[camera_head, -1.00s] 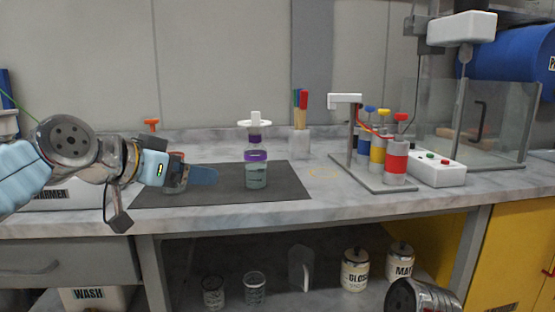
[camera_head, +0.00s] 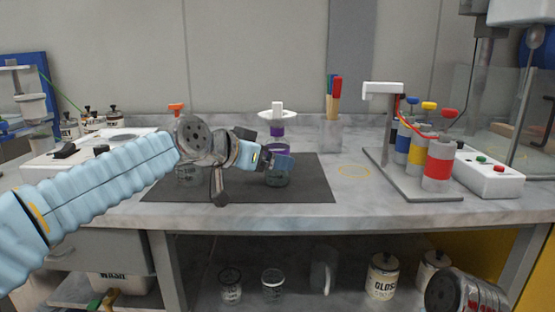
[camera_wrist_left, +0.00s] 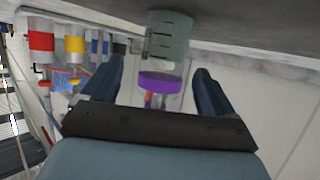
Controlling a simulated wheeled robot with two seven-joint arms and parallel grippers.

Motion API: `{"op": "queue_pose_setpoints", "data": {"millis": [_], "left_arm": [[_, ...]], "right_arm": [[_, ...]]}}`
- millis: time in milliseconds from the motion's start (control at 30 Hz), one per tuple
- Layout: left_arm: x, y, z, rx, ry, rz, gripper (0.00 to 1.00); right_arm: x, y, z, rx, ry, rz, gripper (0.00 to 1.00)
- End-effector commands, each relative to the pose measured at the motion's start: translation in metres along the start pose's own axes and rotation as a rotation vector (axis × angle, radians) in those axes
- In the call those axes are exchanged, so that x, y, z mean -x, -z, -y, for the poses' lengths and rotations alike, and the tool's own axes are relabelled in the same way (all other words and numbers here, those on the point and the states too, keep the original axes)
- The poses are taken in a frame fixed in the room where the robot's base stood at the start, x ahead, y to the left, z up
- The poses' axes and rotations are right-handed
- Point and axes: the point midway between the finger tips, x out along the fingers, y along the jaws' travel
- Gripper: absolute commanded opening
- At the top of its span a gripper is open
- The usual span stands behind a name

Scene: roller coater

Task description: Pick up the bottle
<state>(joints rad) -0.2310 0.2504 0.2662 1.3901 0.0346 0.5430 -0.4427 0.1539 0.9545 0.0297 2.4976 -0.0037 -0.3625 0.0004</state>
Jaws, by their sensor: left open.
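The bottle (camera_head: 277,178) stands upright on the dark mat (camera_head: 315,185), with a grey-green clear body, purple rings and a white T-shaped top. My left gripper (camera_head: 283,161) is at the bottle's side and partly covers its middle in the head view. In the left wrist view the bottle (camera_wrist_left: 169,38) appears upside down, with its purple ring (camera_wrist_left: 160,83) between the open fingers (camera_wrist_left: 157,82). Gaps show on both sides of the ring, so the fingers look apart from it. My right gripper is not visible; only a piece of my right arm shows at the lower right.
A rack of colored cylinders (camera_head: 438,166) and a white button box (camera_head: 487,174) stand to the right. A cup of colored sticks (camera_head: 331,132) is behind the bottle. A beaker (camera_head: 188,173) stands left on the mat, partly behind my left arm. The counter's front right is clear.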

Motion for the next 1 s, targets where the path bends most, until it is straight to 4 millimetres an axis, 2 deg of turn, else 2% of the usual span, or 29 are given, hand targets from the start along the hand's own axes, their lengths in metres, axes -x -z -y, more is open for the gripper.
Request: {"op": "queue_pose_setpoints", "data": {"millis": [100, 233, 500, 833, 1000], "left_arm": [[-0.02, 0.003, 0.004, 0.001, -0.002, 0.004, 0.87], [-0.036, 0.003, 0.003, 0.001, -0.002, 0.001, 0.87], [-0.041, 0.001, 0.004, 0.001, 0.0, 0.001, 0.87], [-0.04, 0.001, 0.004, 0.001, 0.0, 0.001, 0.37], [-0.04, 0.002, 0.004, 0.001, 0.0, -0.001, 0.35]], "right_arm": [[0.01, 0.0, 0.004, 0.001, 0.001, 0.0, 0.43], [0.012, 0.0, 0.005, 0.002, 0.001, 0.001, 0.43], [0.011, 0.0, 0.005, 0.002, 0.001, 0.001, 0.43], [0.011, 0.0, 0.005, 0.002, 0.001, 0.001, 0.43], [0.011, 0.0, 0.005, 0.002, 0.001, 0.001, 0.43]]}}
